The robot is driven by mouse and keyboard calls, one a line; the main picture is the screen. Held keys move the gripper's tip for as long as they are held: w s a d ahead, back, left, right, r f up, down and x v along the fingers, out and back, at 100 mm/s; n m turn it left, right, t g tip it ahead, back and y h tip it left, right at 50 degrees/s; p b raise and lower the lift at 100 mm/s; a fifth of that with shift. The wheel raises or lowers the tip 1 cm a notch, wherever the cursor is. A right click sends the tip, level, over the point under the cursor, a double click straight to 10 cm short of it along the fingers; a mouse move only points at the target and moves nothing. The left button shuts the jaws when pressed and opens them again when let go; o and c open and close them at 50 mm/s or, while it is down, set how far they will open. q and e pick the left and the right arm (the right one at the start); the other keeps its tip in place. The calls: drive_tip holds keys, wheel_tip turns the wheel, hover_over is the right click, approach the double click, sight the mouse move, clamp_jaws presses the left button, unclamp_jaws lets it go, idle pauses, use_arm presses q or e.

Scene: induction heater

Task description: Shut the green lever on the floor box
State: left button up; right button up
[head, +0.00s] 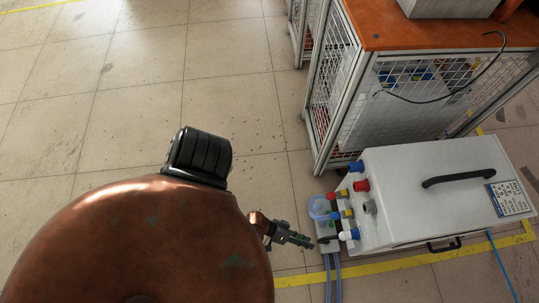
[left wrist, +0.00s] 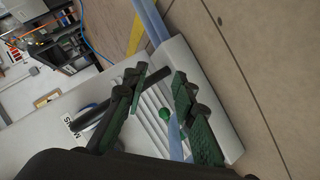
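The white floor box (head: 440,190) stands on the floor at the right of the head view, with red and blue fittings on its left end. My left gripper (head: 309,241) is just left of that end, by a small grey block (head: 328,232) with blue hoses. In the left wrist view my left gripper (left wrist: 161,80) has its two fingers apart with nothing held. A small green piece (left wrist: 165,114) shows in the gap between the fingers, against a pale ribbed surface; I cannot tell whether it is the lever. No green lever is clear in the head view. My right gripper is not in view.
A caged bench with an orange top (head: 410,28) stands behind the box. A black handle (head: 458,175) is on the box lid. Blue hoses (head: 333,278) run down over a yellow floor line (head: 395,265). The tiled floor at the upper left is clear.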

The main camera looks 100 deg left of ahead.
use_arm(q)
drive_tip(key=s+a+r+m+g, duration=0.2)
drive_tip(key=s+r+m+g, duration=0.2)
drive_tip(key=s, duration=0.5)
drive_tip(key=s+a+r+m+g, duration=0.2)
drive_tip(key=s+r+m+g, duration=0.1)
drive_tip(key=s, duration=0.5)
drive_tip(key=shift+s+a+r+m+g, duration=0.2)
drive_tip(key=shift+s+r+m+g, duration=0.2)
drive_tip(key=shift+g, duration=0.6)
